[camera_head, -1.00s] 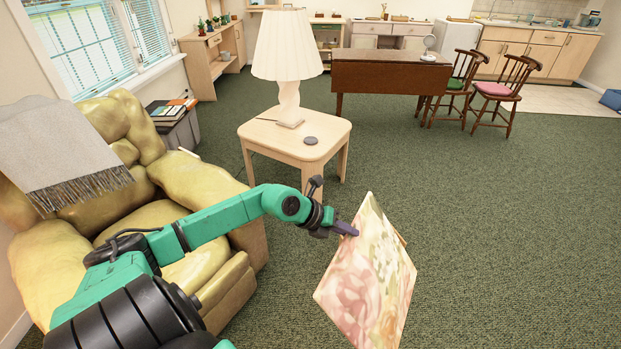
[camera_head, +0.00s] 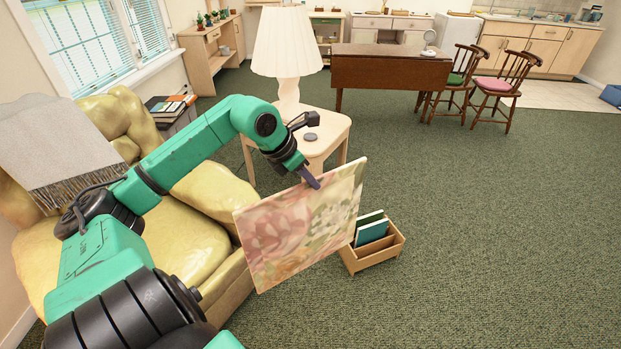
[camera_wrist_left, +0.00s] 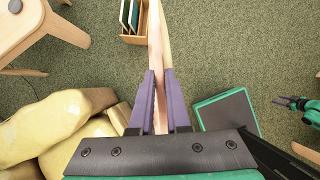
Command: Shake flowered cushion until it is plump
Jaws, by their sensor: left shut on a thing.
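The flowered cushion (camera_head: 290,235) is a flat square with pink and cream flowers, in the middle of the head view. It hangs tilted in the air in front of the armchair. My left gripper (camera_head: 313,180) is shut on its upper edge. In the left wrist view the cushion (camera_wrist_left: 160,50) shows edge-on as a thin pale strip between the purple fingers of the left gripper (camera_wrist_left: 160,100). My right gripper (camera_wrist_left: 297,103) seems to show at the right edge of the left wrist view, too small to tell its jaws.
A yellow armchair (camera_head: 185,245) with a grey throw (camera_head: 55,150) stands at left. A side table (camera_head: 335,128) with a lamp (camera_head: 288,50) is behind the gripper. A wooden box of books (camera_head: 378,250) stands on the floor just behind the cushion. Open carpet lies to the right.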

